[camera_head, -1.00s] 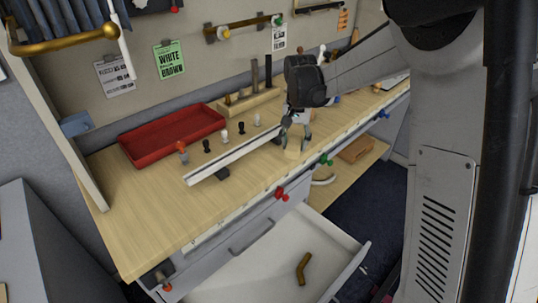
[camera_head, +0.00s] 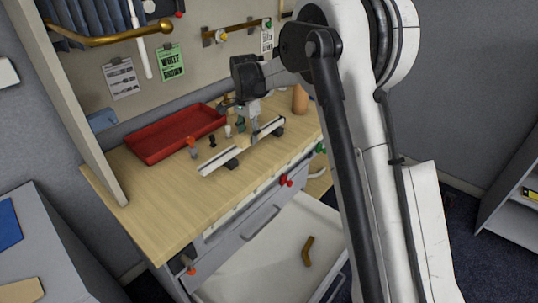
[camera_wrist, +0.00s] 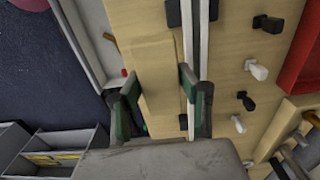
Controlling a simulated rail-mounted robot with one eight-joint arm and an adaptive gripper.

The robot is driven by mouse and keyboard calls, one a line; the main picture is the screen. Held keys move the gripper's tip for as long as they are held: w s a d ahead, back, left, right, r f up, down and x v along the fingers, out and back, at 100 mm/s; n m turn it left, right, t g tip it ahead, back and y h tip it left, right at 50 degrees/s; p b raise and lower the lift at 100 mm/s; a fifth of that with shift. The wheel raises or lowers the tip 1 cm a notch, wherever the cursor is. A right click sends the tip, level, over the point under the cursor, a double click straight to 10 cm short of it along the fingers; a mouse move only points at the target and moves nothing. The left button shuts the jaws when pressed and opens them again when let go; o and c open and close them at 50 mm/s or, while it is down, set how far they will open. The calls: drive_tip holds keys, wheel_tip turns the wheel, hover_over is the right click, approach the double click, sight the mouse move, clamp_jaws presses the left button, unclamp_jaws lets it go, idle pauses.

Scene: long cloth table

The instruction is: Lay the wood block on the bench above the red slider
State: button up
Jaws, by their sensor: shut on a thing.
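The wood block (camera_wrist: 153,62) is pale, much like the bench top, and sits between my gripper's two green-padded fingers in the wrist view. My gripper (camera_wrist: 158,88) is shut on it. In the head view my gripper (camera_head: 247,128) is over the bench (camera_head: 165,195), close to the metal rail; the block cannot be made out there. The red slider (camera_head: 286,181) is on the bench's front edge, in front of and right of my gripper. A small red spot, likely this slider (camera_wrist: 124,72), shows left of the block in the wrist view.
The metal rail (camera_head: 222,158) lies along the bench on black supports. Behind it stand several small pegs (camera_head: 212,141) and a red tray (camera_head: 150,145). Bare bench top lies at the left. An open drawer (camera_head: 265,245) juts out below.

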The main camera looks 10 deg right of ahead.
hover_over(273, 155)
wheel_tip(273, 155, down, 6)
drive_tip(key=shift+w+r+p, duration=0.15)
drive_tip(key=shift+p, duration=0.15)
drive_tip(key=shift+f, duration=2.05)
drive_tip(key=shift+f, duration=0.1)
drive_tip(key=o, duration=1.2)
